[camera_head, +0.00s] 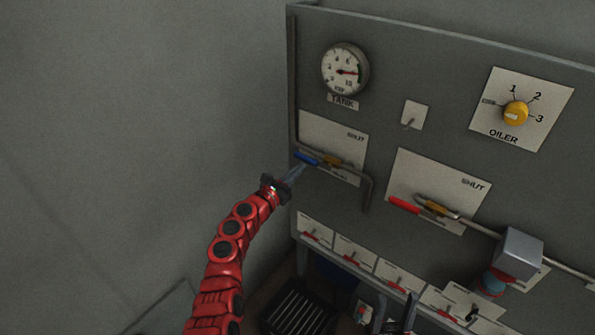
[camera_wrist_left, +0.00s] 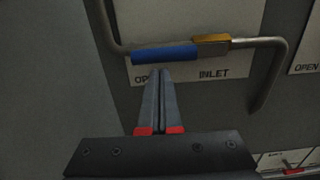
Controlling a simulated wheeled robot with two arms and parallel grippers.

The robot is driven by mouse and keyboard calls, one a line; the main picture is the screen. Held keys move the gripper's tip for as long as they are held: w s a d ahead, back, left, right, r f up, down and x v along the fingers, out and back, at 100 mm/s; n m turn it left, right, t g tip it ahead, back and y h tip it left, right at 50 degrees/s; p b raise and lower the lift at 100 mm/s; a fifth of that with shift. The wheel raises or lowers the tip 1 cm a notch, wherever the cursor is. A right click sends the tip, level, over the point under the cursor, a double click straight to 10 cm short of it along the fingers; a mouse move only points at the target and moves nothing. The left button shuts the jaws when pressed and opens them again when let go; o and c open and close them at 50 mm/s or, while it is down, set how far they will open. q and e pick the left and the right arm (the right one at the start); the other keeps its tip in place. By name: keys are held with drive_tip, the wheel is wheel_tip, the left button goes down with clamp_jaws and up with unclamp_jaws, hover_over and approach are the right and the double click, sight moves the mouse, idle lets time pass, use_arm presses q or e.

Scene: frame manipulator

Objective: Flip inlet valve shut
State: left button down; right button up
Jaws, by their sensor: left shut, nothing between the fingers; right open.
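The inlet valve has a blue lever (camera_head: 306,158) and a brass body (camera_head: 332,161) on a grey pipe, in front of a white plate. The lever lies along the pipe, pointing left, beside the OPEN lettering at the plate's lower left; SHUT is at the plate's upper right. In the left wrist view the blue lever (camera_wrist_left: 165,53) is just beyond the fingertips. My left gripper (camera_head: 298,172) is shut and empty at the lever's lower side; I cannot tell if it touches. Dark fingers at the bottom edge look like my right gripper (camera_head: 408,314), open and away from the valve.
A red-handled valve (camera_head: 404,204) with its own SHUT plate is to the right. A tank gauge (camera_head: 345,71) and yellow oiler knob (camera_head: 515,113) are above. Several small red switches (camera_head: 350,259) line the ledge below. Left of the panel is free room before a plain wall.

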sight(298, 156)
use_arm(q)
drive_tip(key=shift+a+r+m, duration=0.15)
drive_tip(key=shift+r+m, duration=0.4)
drive_tip(key=shift+m, duration=0.25)
drive_tip(key=shift+w+r, duration=0.1)
drive_tip(key=shift+r, duration=0.05)
wheel_tip(298, 156, up, 4)
drive_tip(key=m+b, duration=0.1)
drive_tip(key=m, duration=0.5)
drive_tip(key=shift+g, duration=0.3)
drive_tip(key=s+d+r+m+b, duration=0.3)
drive_tip(key=m+b, duration=0.3)
drive_tip(key=m, duration=0.5)
drive_tip(key=shift+s+d+r, duration=0.25)
drive_tip(key=shift+d+r, duration=0.6)
drive_tip(key=shift+d, duration=0.05)
drive_tip(key=shift+m, duration=0.3)
drive_tip(key=shift+a, duration=0.1)
